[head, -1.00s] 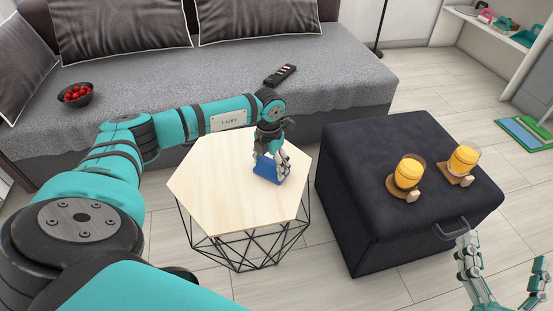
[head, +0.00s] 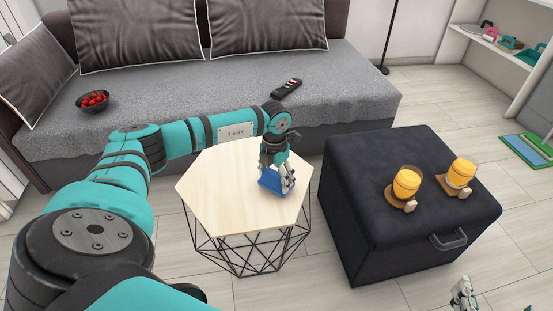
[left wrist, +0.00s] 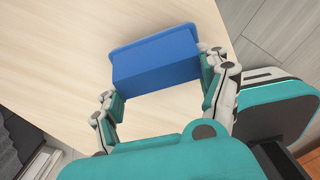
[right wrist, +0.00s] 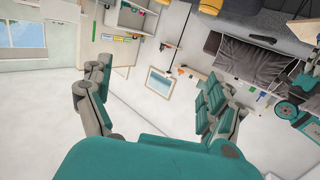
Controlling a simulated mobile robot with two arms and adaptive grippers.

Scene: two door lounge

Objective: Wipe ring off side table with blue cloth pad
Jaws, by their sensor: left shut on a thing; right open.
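The blue cloth pad (head: 272,181) is on the right part of the hexagonal wooden side table (head: 225,185). My left gripper (head: 280,180) is shut on the pad from above. In the left wrist view the pad (left wrist: 155,62) sits between the two fingers (left wrist: 160,88), over the pale tabletop (left wrist: 60,60). No ring mark shows on the bare wood in view; the pad and gripper hide part of the top. My right gripper (right wrist: 158,105) is open and empty, and only a bit of it (head: 463,294) shows at the head view's lower right.
The floor in front is clear.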

